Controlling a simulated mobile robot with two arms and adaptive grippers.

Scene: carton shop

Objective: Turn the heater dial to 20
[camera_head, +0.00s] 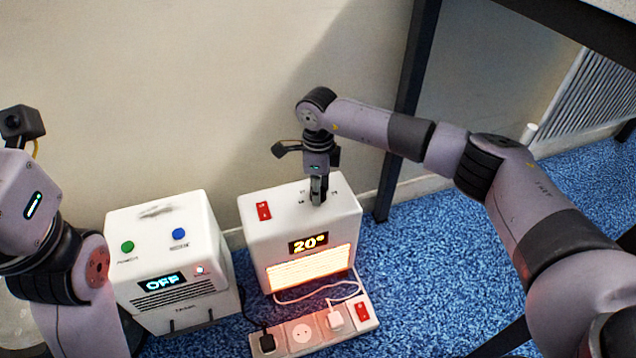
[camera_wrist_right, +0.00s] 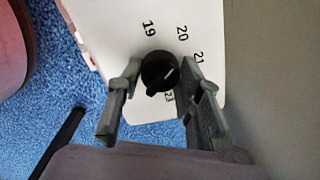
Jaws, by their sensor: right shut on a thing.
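The white heater (camera_head: 300,228) stands on the floor against the wall, with its display (camera_head: 309,243) reading 20° and its front grille (camera_head: 310,269) glowing orange. In the right wrist view its black dial (camera_wrist_right: 158,73) has a white pointer mark, with printed numbers 19, 20, 21 and 23 visible around it. The mark points to the right side of the dial; its exact number is hard to tell. My right gripper (camera_head: 318,198) points down at the heater's top and is shut on the dial, one finger on each side. My left gripper is out of view.
A red switch (camera_head: 263,211) sits on the heater's top. Left of it is a white box (camera_head: 165,232) with green and blue buttons and an OFF display. A power strip (camera_head: 302,334) with plugs and cables lies in front. Blue carpet is free at right.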

